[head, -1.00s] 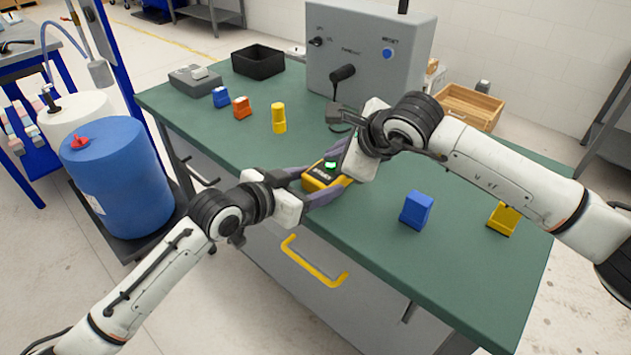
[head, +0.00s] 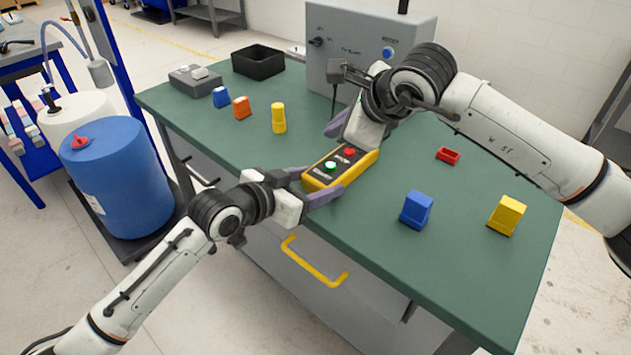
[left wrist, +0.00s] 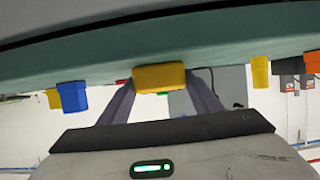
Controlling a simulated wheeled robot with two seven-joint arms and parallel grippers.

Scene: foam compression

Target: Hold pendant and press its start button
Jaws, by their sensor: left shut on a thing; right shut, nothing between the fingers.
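The pendant (head: 359,166) is a yellow box with a dark face, a green button (head: 330,166) at its near end and a red button (head: 349,152) beyond it. My left gripper (head: 322,184) is shut on the near end of the pendant. In the left wrist view the pendant's yellow end (left wrist: 160,77) sits between the two fingers. My right gripper (head: 338,124) is shut and empty, just beyond the pendant's far end in the head view and apart from the green button. Part of its fingers is hidden by its own wrist.
A grey control box (head: 425,45) and a black bin (head: 258,62) stand at the back of the green table (head: 240,140). Small blue, orange and yellow blocks stand left.

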